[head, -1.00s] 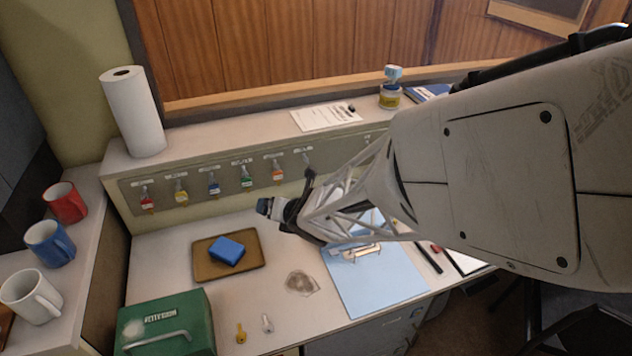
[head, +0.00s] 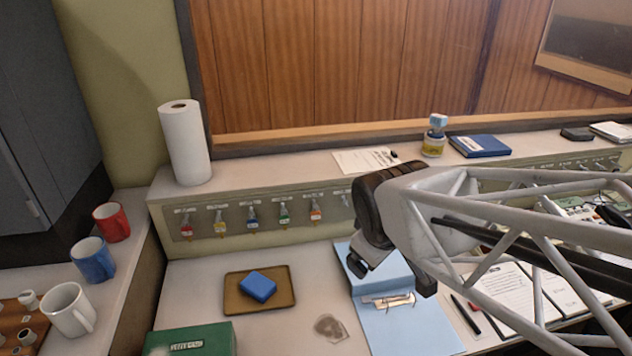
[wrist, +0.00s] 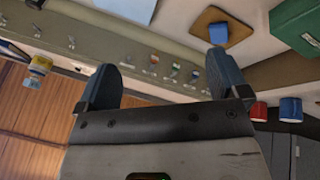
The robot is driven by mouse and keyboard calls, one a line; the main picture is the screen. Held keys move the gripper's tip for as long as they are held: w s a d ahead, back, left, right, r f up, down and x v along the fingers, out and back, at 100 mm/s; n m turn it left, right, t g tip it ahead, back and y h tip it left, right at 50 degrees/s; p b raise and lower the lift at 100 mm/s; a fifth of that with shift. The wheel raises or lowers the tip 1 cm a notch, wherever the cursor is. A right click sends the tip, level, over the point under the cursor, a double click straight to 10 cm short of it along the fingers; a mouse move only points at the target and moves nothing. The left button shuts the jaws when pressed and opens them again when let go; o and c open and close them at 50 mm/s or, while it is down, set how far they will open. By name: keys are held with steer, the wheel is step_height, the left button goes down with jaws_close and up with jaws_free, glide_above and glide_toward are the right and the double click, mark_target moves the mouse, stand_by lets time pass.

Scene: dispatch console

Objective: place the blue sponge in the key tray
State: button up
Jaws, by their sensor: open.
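The blue sponge (head: 258,286) lies in the brown key tray (head: 284,301) on the desk, left of centre in the head view. In the wrist view the sponge (wrist: 218,33) and the tray (wrist: 237,30) show near the top. My gripper (head: 388,278) is right of the tray in the head view, above the blue folder and apart from the sponge. Its two fingers are spread with nothing between them in the wrist view (wrist: 160,85).
A green cash box (head: 190,340) stands in front of the tray. Three mugs (head: 93,259) are on the left side shelf. A paper towel roll (head: 186,143) stands on the ledge above a row of key hooks (head: 252,216). A blue folder (head: 410,322) lies to the right.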

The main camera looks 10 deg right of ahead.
steer(key=s+a+r+m+g+y, duration=0.1)
steer(key=s+r+m+g, duration=0.1)
steer(key=s+m, duration=0.4)
steer(key=shift+s+a+r, duration=0.3)
steer(key=shift+s+r, duration=0.05)
steer(key=shift+s, duration=0.35)
stand_by(0.6)
